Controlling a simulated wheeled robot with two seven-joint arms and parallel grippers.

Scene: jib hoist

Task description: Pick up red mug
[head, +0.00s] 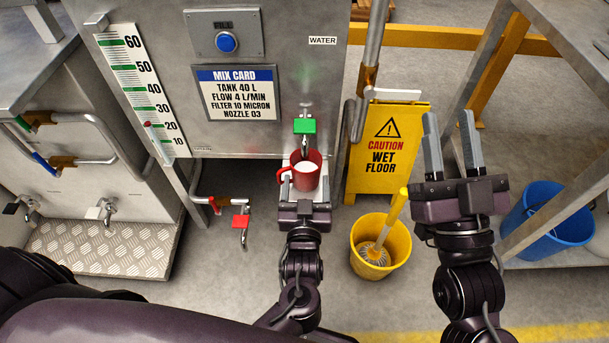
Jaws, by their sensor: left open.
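The red mug (306,180) is upright under the green-handled tap (305,135) on the front of the steel tank. Its inside looks white, and its handle points left. My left gripper (304,188) is open just in front of the mug, with one finger at each side of its lower part. Whether the fingers touch the mug cannot be told. The mug's base is hidden by the gripper. My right gripper (450,148) is raised at the right, open and empty, fingers pointing away from me.
A yellow wet-floor sign (388,155) stands right of the mug. A yellow bucket (400,240) with a brush is on the floor nearby. A blue bucket (550,213) stands in a metal frame at the right. A red-handled tap (241,222) sticks out low at the left.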

